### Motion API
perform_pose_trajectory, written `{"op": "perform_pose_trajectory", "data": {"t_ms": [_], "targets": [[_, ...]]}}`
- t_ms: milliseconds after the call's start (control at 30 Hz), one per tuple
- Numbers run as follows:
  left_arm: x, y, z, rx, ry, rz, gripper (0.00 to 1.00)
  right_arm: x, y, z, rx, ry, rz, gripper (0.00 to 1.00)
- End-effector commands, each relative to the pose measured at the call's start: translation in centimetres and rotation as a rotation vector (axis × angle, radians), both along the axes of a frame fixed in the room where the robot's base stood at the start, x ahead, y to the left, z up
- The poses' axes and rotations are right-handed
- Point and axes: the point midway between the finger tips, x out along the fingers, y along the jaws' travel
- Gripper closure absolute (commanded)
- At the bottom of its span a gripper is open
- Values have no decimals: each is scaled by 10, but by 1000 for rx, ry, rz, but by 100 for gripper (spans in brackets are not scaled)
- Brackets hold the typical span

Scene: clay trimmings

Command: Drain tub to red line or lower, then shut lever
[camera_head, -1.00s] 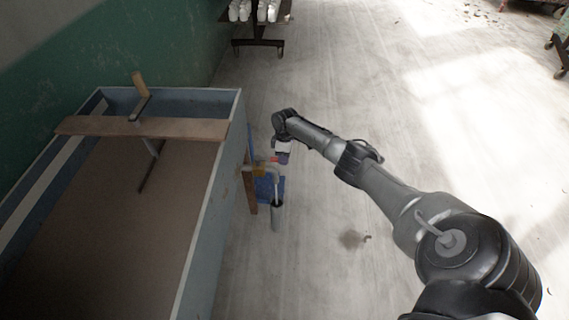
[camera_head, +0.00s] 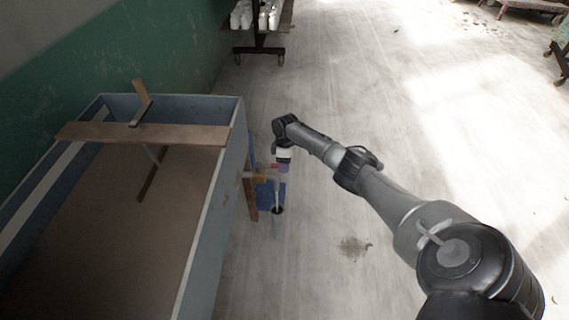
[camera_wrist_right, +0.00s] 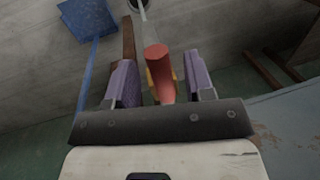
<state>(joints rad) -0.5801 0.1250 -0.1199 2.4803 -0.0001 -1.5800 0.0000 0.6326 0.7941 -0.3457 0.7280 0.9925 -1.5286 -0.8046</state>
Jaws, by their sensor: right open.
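The tub (camera_head: 235,128) is a long blue-grey box on the left of the head view, holding brown murky liquid (camera_head: 110,240). I cannot make out a red line. An outlet with a yellowish fitting (camera_head: 260,174) sticks out of its right wall. A pale stream or tube runs down from it to a dark round opening (camera_head: 277,210). The lever's red handle (camera_wrist_right: 160,72) stands between the two purple fingers of my right gripper (camera_wrist_right: 160,80) in the right wrist view. That gripper (camera_head: 281,168) is open, with a gap on both sides of the handle. My left gripper is out of view.
A wooden plank (camera_head: 190,134) lies across the tub with an upright wooden piece (camera_head: 142,92) at it. A blue item (camera_head: 263,197) is below the outlet. A wheeled rack with white vessels (camera_head: 262,35) stands at the back.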

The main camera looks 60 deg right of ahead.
Motion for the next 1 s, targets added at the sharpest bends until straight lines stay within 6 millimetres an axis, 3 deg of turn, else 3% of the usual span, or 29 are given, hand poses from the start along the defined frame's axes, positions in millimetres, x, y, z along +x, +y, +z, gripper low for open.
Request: {"op": "perform_pose_trajectory", "data": {"t_ms": [267, 700, 1000], "targets": [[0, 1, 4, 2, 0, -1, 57, 0, -1, 7, 0, 0, 0, 52], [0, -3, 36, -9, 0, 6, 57, 7, -16, 87, -1, -2, 0, 52], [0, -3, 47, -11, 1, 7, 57, 10, -23, 125, -1, -1, 0, 52]]}}
